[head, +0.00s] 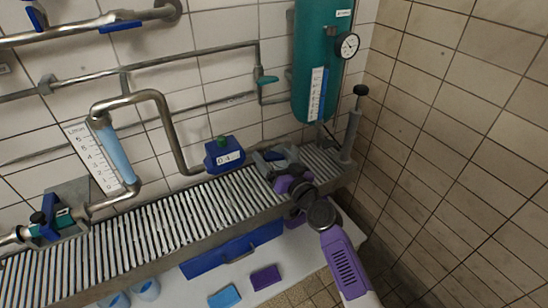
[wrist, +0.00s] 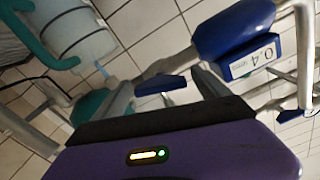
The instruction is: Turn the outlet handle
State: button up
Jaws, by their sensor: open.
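No handle carries a readable "outlet" label, so I cannot tell which one it is. A blue lever handle (head: 120,26) hangs under the upper pipe at the top left. A blue valve body (head: 224,155) with a 0.4 label stands left of my gripper (head: 266,160); it also shows in the wrist view (wrist: 235,28). My gripper is open over the grating, with nothing visible between its fingers (wrist: 178,78). A blue lever (wrist: 160,86) shows beyond them; contact is not visible.
The green tank (head: 315,65) with a round gauge (head: 347,45) stands behind my gripper. A vertical post with a black knob (head: 360,90) is to the right. The slatted grating (head: 150,225) runs left. A flow tube (head: 117,155) stands at the left.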

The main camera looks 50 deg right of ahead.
jog(key=c, duration=1.4)
jog(key=shift+m, duration=0.4)
jog(key=m, duration=0.6)
jog(key=shift+m, duration=0.3)
jog(key=m, duration=0.4)
jog(key=shift+m+p, duration=0.35)
jog(key=shift+m, duration=1.25)
